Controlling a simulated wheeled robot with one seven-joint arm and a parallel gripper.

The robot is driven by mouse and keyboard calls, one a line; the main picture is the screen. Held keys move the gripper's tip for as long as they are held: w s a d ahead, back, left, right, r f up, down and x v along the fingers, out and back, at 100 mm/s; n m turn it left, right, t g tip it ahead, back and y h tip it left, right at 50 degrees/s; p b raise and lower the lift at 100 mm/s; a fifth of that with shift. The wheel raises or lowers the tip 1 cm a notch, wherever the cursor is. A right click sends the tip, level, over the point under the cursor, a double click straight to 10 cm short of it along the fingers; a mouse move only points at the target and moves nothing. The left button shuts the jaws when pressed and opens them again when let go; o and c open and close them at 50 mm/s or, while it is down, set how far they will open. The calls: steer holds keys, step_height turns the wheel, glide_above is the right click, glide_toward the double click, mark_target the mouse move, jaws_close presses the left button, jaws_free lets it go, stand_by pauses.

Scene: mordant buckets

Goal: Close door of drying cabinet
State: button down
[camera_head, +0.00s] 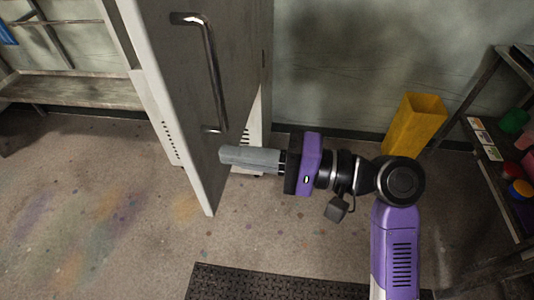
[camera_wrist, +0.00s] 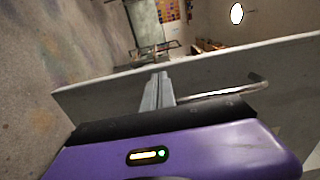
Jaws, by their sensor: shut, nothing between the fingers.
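The drying cabinet's door (camera_head: 185,100) is a grey panel standing open in the head view. Its long metal handle (camera_head: 213,75) is upright on the face towards my arm. My gripper (camera_head: 224,154) is shut and empty, its fingers pointing left at the door just below the handle's lower end. I cannot tell whether the fingertips touch the door. In the wrist view the fingers (camera_wrist: 160,78) reach the door panel (camera_wrist: 230,65), with the handle (camera_wrist: 225,92) to their right. The cabinet body (camera_head: 155,115), pale with vent slots, is mostly hidden behind the door.
A yellow bin (camera_head: 413,122) stands by the back wall. A dark shelf rack (camera_head: 480,100) with coloured containers is at the right. A wooden bench (camera_head: 75,92) is at the left. A dark mat (camera_head: 270,285) lies in front. The floor left of the door is clear.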

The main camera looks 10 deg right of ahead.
mark_target(187, 149)
steer(key=shift+p+x, duration=0.3)
steer(key=shift+x, duration=2.45)
